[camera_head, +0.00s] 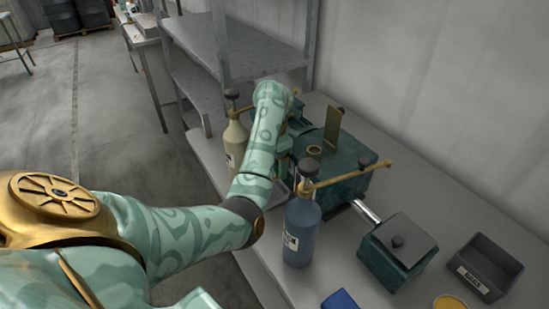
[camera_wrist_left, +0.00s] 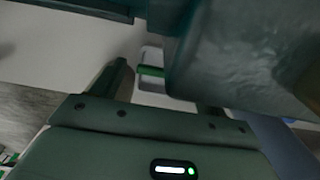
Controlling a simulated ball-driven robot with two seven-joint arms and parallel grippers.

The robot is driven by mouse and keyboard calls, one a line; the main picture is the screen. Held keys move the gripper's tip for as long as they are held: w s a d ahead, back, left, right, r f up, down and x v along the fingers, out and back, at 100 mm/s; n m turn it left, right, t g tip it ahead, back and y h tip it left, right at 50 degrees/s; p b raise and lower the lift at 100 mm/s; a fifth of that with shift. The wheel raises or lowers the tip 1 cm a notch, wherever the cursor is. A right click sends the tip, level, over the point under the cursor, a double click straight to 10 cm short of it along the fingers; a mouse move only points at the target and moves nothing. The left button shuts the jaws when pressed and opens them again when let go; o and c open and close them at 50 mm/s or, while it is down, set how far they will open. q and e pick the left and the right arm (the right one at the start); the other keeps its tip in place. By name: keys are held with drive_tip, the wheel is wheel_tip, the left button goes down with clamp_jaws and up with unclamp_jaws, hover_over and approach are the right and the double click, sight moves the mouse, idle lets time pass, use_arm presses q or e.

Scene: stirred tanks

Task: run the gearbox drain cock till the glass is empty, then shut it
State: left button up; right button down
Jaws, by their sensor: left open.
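The dark green gearbox (camera_head: 348,158) stands on the grey bench, with a brass plate on top and a shaft out of its right side. My left arm reaches across to its near left side and hides part of it; I cannot make out the fingertips there. In the left wrist view my left gripper (camera_wrist_left: 166,88) is open beneath a large teal casing (camera_wrist_left: 245,45). A small green bar (camera_wrist_left: 151,71) shows beyond and between the fingers, over a pale tray (camera_wrist_left: 154,88). I cannot tell whether the bar is the drain cock. The glass cannot be made out. My right gripper is out of view.
A blue pump bottle (camera_head: 301,232) stands in front of the gearbox, close to my forearm. A cream pump bottle (camera_head: 235,142) stands behind my arm. A small green box (camera_head: 397,252) and a dark labelled bin (camera_head: 484,268) are at right. Grey shelving (camera_head: 235,45) rises behind.

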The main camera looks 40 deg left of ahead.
use_arm(q)
drive_tip(key=c, duration=1)
drive_tip(key=shift+s+r+n, duration=0.1)
drive_tip(key=shift+r+n, duration=0.05)
drive_tip(key=shift+n, duration=0.45)
drive_tip(key=o, duration=1)
drive_tip(key=shift+p, duration=0.3)
wheel_tip(320, 180, up, 16)
drive_tip(key=p, duration=1.1)
